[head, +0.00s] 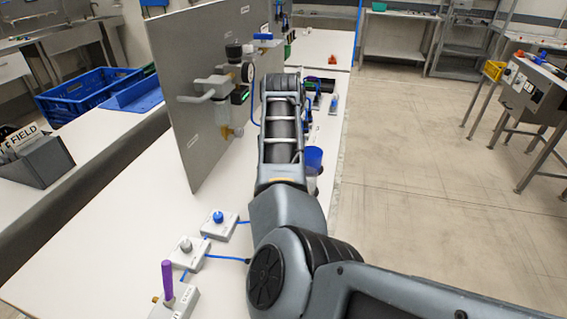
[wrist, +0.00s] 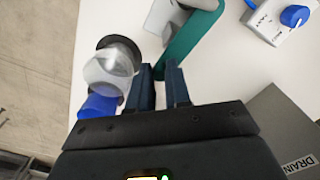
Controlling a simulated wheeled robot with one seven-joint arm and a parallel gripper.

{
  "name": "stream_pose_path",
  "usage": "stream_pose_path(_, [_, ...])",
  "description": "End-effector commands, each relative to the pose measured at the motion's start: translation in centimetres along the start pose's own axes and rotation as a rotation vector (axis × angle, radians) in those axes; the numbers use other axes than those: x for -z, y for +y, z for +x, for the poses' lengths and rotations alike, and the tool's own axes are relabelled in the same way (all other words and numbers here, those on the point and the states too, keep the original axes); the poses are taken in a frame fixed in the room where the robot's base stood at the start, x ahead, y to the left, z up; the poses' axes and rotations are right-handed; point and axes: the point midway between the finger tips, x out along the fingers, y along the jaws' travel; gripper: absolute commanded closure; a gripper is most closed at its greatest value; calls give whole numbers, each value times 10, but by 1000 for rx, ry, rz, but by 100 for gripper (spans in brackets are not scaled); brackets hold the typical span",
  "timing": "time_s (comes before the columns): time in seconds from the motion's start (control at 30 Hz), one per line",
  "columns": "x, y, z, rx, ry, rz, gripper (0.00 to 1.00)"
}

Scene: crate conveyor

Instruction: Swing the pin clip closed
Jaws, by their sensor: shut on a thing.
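In the wrist view, a curved teal-green strip (wrist: 192,40), which looks like the pin clip, arches beside a light grey part (wrist: 165,17). Its near end reaches the narrow gap between the dark fingers of my gripper (wrist: 161,82). My gripper is shut on that end; the exact contact is partly hidden by the fingers. In the head view my own arm covers the gripper and the clip.
An upright grey panel (head: 180,100) stands left of my arm.

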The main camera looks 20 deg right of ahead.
Motion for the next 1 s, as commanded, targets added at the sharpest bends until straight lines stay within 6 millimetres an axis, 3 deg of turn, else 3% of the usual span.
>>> stream_pose_path(0.3, [2,-2,0,-1,1,-116,100])
stream_pose_path(0.83, [3,-3,1,-1,3,-139,100])
stream_pose_path(0.87, [3,-3,1,-1,3,-139,80])
stream_pose_path(1.0, [3,-3,1,-1,2,-138,67])
